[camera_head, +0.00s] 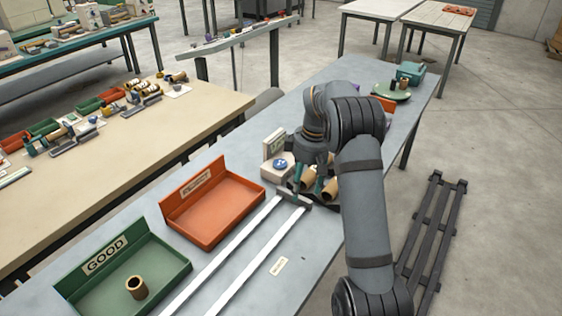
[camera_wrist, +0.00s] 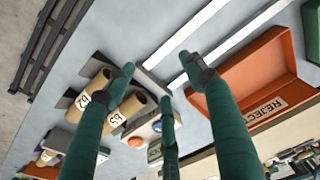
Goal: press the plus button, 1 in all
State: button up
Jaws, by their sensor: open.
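A pale control box (camera_head: 274,171) stands at the middle of the bench, with an upright panel behind it and a round blue button (camera_head: 280,163) on it. In the wrist view the box (camera_wrist: 143,130) shows the blue button (camera_wrist: 157,126) and an orange button (camera_wrist: 135,143). I cannot read a plus sign on either one. My gripper (camera_head: 310,189) is open, with its green fingers spread and pointing down, just right of the box. In the wrist view my gripper (camera_wrist: 157,72) holds nothing, and one finger passes close to the blue button.
Cardboard tubes, one numbered (camera_wrist: 88,98), lie in a dark holder beside the box. Two white rails (camera_head: 245,245) run toward the front. An orange REJECT tray (camera_head: 212,228) and a green GOOD tray (camera_head: 72,286) with a tube (camera_head: 136,287) stand left.

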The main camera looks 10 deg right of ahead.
jog(key=c, duration=0.3)
